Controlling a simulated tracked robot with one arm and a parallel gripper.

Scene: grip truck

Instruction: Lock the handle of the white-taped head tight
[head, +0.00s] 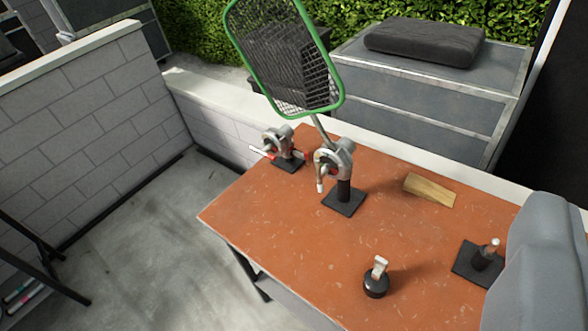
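Two grip heads stand upright on black square bases on the orange-brown table (275,240). The nearer head (338,163) is grey metal and has a pale-ended handle (320,184) hanging down at its left. A rod from the green-framed mesh screen (285,55) runs down to this head. The farther head (283,141) has a whitish handle or bar (262,152) at its left; red shows between the two heads. I cannot tell which head carries white tape, or how tight either handle is. A grey part, likely my gripper (540,265), fills the lower right, apart from both heads; its fingertips do not show.
A wooden wedge (430,190) lies right of the nearer head. A small black round piece with a pale top (376,279) and a black base with a post (481,262) stand nearer. A low block wall (225,125) runs behind the table. Bare floor lies left.

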